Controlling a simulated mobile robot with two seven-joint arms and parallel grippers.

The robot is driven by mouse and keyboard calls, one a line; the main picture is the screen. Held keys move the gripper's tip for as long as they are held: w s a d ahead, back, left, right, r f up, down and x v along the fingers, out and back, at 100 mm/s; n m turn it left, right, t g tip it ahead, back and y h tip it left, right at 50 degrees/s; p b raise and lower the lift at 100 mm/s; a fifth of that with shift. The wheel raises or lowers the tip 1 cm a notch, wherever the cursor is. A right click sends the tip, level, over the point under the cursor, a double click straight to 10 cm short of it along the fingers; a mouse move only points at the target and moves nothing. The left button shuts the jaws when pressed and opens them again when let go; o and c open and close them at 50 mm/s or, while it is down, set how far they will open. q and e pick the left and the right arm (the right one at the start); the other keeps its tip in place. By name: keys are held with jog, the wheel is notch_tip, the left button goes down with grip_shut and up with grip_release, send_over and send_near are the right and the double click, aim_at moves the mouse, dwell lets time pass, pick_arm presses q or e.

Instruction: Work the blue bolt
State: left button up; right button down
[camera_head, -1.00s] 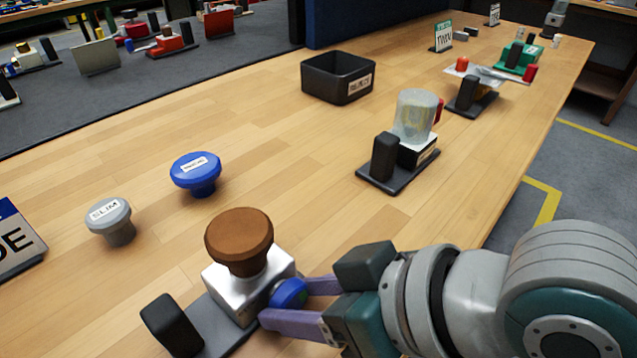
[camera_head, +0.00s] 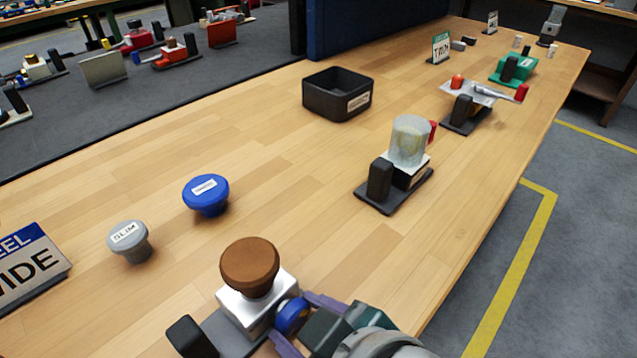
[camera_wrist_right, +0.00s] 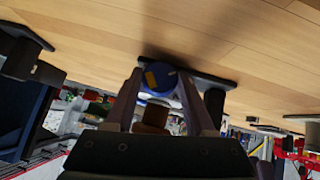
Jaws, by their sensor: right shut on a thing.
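The blue bolt (camera_head: 291,315) sits on the right side of a white block fixture (camera_head: 257,298) that has a brown round knob (camera_head: 249,266) on top. My right gripper (camera_head: 297,322) has its purple fingers around the bolt, one on each side, shut on it. In the right wrist view the round blue bolt end (camera_wrist_right: 158,80) lies between the fingertips of my right gripper (camera_wrist_right: 160,88). The gripper partly hides the bolt and the fixture's lower right side. My left gripper is not in view.
A grey "SLIM" knob (camera_head: 129,242) and a blue knob (camera_head: 206,195) stand left of the fixture. A black bin (camera_head: 338,94) and a clear-domed fixture (camera_head: 409,150) stand farther back. The table middle is clear; its right edge is close.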

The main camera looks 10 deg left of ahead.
jog(key=shift+t, duration=0.3)
jog(key=shift+c, duration=1.2)
grip_release()
jog(key=shift+s+d+r+p, duration=0.2)
jog(key=shift+s+r+p, duration=0.1)
jog(key=shift+r, duration=0.05)
jog(key=p+v, duration=0.2)
jog(key=v, duration=0.7)
